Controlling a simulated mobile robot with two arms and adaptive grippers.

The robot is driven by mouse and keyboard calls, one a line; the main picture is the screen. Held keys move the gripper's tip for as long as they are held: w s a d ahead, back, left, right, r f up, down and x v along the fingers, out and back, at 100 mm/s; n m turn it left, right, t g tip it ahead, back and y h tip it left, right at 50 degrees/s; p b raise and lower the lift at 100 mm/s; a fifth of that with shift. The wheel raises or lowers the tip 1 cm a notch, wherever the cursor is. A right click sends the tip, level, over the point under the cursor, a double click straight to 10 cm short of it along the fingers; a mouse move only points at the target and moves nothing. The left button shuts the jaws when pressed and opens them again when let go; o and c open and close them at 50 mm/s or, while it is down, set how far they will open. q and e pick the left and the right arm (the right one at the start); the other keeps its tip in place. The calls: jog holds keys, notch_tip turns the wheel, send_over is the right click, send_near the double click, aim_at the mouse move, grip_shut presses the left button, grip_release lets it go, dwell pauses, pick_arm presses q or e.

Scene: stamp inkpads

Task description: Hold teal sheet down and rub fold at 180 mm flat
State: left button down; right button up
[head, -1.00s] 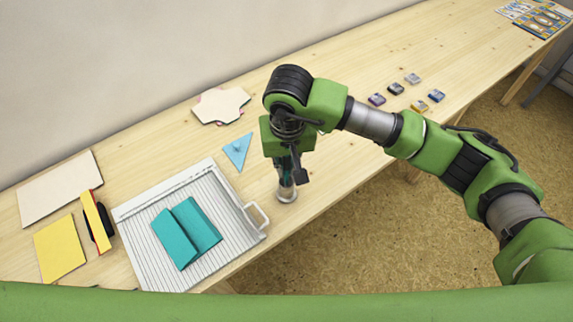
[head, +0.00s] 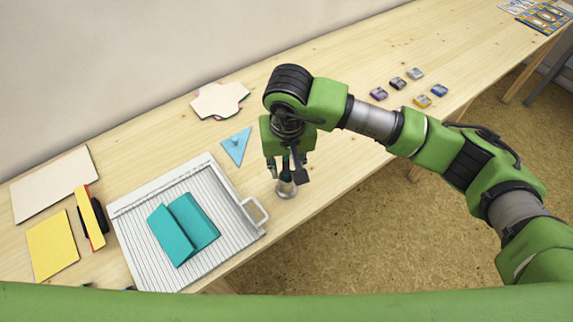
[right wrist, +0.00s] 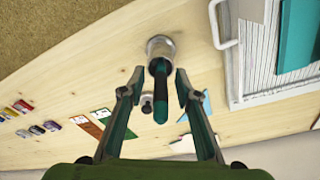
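The teal sheet (head: 184,229) lies folded on the pale grooved board (head: 140,250), with a crease running along it and one flap over part of it. Its edge also shows in the right wrist view (right wrist: 298,35). My right gripper (head: 286,168) is right of the board, over a small metal cup (head: 287,190). In the right wrist view, the gripper (right wrist: 157,88) is open, its fingers on either side of a dark teal handle (right wrist: 160,100) standing in the cup (right wrist: 160,48). Neither finger clearly touches the handle. My left gripper is out of view.
A blue triangle (head: 237,146), a cream shape (head: 219,98), a cream sheet (head: 52,185), a yellow sheet (head: 50,246) and a yellow-and-black item (head: 91,217) lie around the board. Several small inkpads (head: 398,83) lie farther right. The table between is mostly clear.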

notch_tip(320, 180, up, 12)
jog(key=s, duration=0.1)
jog(key=shift+s, duration=0.25)
jog(key=shift+d, duration=0.1)
dwell(0.9)
